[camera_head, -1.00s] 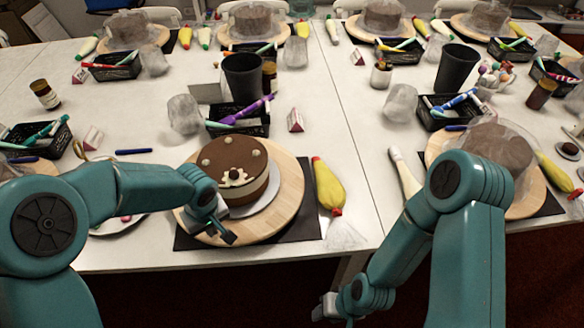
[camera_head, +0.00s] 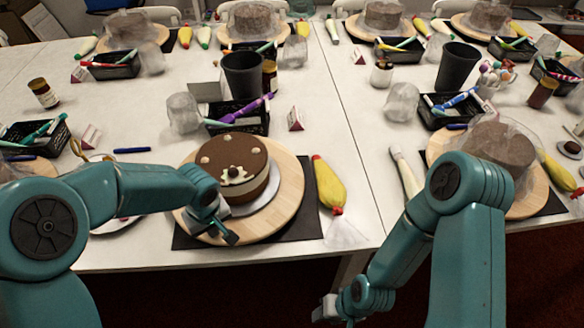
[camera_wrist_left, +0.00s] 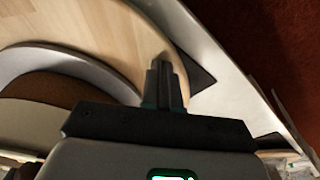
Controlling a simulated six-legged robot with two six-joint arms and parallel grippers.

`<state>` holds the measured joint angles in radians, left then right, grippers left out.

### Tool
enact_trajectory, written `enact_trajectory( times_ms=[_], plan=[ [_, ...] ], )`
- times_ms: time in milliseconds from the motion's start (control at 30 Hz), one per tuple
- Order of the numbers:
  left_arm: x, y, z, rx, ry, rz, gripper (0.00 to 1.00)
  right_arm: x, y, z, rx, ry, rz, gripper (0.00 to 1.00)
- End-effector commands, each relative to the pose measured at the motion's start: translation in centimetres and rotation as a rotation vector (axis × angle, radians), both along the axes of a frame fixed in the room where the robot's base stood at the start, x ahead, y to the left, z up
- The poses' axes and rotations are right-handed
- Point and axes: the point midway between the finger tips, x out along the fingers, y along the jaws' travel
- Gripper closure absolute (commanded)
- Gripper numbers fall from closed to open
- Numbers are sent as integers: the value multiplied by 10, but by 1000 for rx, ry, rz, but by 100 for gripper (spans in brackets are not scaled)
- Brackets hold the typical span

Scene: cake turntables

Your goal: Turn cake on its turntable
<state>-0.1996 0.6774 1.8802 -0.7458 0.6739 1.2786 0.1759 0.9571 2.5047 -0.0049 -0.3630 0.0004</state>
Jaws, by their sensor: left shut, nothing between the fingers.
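The brown cake (camera_head: 234,167) with pale cream decorations sits on a silver board (camera_head: 266,196) on the round wooden turntable (camera_head: 286,200), which stands on a black mat (camera_head: 312,212). My left gripper (camera_head: 232,239) is shut and empty at the near left rim of the turntable. In the left wrist view its fingertips (camera_wrist_left: 162,65) are together over the turntable's wooden edge (camera_wrist_left: 110,30); whether they touch it I cannot tell. The cake's side (camera_wrist_left: 40,115) shows at the left there. My right gripper (camera_head: 326,310) hangs low before the table edge; its jaws are too small to read.
A yellow piping bag (camera_head: 328,186) lies right of the turntable. A black basket (camera_head: 240,118) with a purple tool and a dark cup (camera_head: 243,76) stand behind the cake. Another covered cake (camera_head: 500,146) is at the right.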

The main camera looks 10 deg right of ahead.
Motion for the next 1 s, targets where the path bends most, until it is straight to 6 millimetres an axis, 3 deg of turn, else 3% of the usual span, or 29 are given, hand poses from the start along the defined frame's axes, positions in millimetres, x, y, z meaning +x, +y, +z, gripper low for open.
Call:
enact_trajectory(
  times_ms=[100,333,767,1000],
  plan=[
    [-3,-18,-5,-1,-3,-3,100,0,0,-15,0,0,0,57],
    [-8,-50,-3,-1,-2,-2,100,0,0,-30,0,1,0,57],
    [-10,-58,0,-1,0,0,100,0,0,-31,0,0,0,57],
    [-4,-89,-2,-1,-2,-2,100,0,0,-39,0,0,0,57]
  ],
)
